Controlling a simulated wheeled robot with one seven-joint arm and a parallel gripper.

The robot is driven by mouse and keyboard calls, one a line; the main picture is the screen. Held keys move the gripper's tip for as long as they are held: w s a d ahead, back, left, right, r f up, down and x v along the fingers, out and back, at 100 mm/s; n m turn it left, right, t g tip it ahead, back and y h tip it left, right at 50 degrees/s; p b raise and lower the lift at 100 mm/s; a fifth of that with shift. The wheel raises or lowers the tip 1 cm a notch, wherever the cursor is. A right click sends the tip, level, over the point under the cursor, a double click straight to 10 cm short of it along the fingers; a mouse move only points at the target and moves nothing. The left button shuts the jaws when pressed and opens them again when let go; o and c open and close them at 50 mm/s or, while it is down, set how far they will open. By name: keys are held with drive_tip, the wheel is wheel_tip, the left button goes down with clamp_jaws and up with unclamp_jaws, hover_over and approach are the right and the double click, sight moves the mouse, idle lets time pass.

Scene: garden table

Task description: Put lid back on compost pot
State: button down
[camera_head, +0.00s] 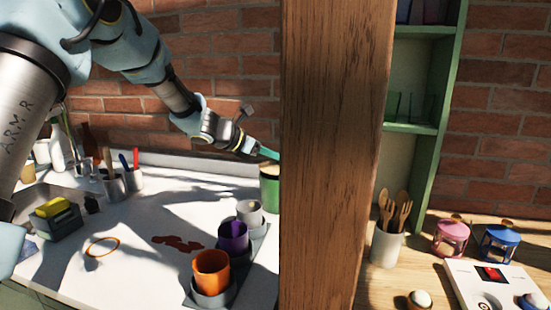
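A green pot (269,190) stands at the back right of the white counter, partly hidden by a wooden post. It may be the compost pot; I cannot tell whether a lid is on it. My gripper (258,149) is just above the pot, pointing down to the right. A teal piece shows at its end, by the post's edge; I cannot tell whether it is a fingertip or something held. The post may hide the rest of it. No lid can be made out for certain.
The wooden post (333,160) stands in front, splitting the view. On the counter are orange (211,270), purple (233,238) and grey (249,212) pots in a row, tool cups (132,180), a brown spill (178,243) and a yellow ring (89,248). A wooden surface with jars lies right.

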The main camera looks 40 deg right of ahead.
drive_tip(key=shift+f, duration=0.5)
drive_tip(key=shift+f, duration=0.1)
drive_tip(key=shift+f+b, duration=0.4)
drive_tip(key=shift+b, duration=0.05)
drive_tip(key=c, duration=0.6)
unclamp_jaws()
drive_tip(key=shift+r, duration=0.1)
drive_tip(key=shift+r+p, duration=0.45)
drive_tip(key=shift+p, duration=0.05)
drive_tip(key=b+v, duration=0.2)
drive_tip(key=v, duration=1)
drive_tip(key=shift+b, duration=0.35)
drive_tip(key=shift+a, duration=0.1)
